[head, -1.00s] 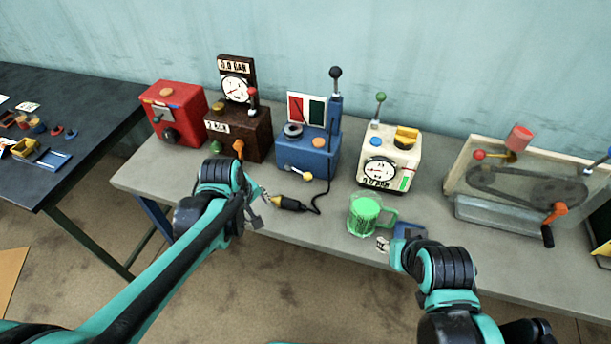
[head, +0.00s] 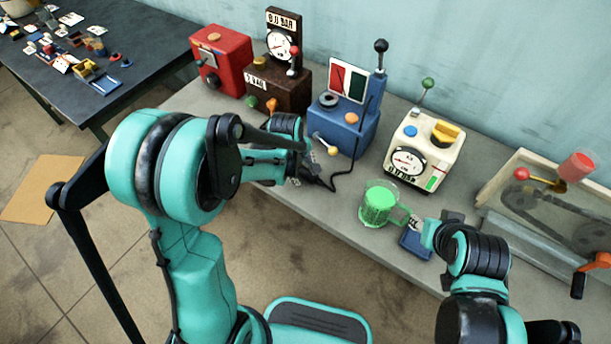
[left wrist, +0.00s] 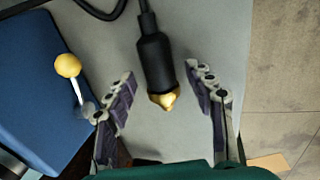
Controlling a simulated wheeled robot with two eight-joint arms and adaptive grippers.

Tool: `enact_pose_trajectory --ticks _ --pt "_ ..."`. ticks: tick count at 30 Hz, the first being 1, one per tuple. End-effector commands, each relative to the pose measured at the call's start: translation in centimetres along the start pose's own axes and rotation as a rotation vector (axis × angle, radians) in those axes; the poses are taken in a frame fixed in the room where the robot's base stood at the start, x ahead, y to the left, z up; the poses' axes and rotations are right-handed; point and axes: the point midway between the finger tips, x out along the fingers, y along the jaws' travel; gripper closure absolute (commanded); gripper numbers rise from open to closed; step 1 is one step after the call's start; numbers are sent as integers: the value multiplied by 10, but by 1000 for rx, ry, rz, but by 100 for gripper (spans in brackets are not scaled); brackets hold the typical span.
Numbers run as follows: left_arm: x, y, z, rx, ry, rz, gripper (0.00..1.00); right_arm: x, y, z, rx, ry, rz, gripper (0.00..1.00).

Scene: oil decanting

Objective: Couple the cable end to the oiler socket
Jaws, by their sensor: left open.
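The cable end is a black plug with a gold tip (left wrist: 154,62) in the left wrist view, lying on the grey bench. Its black cable (head: 346,178) runs up to the blue machine (head: 345,128) in the head view. My left gripper (left wrist: 165,85) is open, its fingers on either side of the plug with gaps; the gold tip points toward the palm. In the head view my left gripper (head: 300,172) is at the bench's front edge and mostly hides the plug. I cannot tell which opening is the oiler socket. My right gripper (head: 428,236) is beside the green mug; its jaws are unclear.
A red box (head: 221,62), a brown gauge box (head: 281,86) and a white gauge box (head: 424,150) stand along the bench. The green-filled mug (head: 377,207) stands near the front edge, left of a small blue object (head: 416,242). The yellow-knobbed lever (left wrist: 68,66) is left of my left gripper.

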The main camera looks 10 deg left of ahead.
Motion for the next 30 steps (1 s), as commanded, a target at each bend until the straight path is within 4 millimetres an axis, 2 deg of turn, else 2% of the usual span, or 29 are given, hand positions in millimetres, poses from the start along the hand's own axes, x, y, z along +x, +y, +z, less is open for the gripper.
enact_pose_trajectory --ticks 1,7,8,13,14,23,30 --pt "5 0 0 0 0 0 46 2 0 2 0 0 0 60" --pt "4 0 0 0 0 0 46 1 0 1 0 0 0 60" --pt "4 0 0 0 0 0 51 1 0 0 0 0 0 60" --pt "4 0 0 0 0 0 96 1 0 0 0 0 0 60" --pt "4 0 0 0 1 0 100 1 0 0 0 0 0 60" --pt "3 0 0 0 0 0 100 1 0 0 0 0 0 60" --pt "-16 5 0 0 0 0 100 -8 0 -6 0 0 0 60"
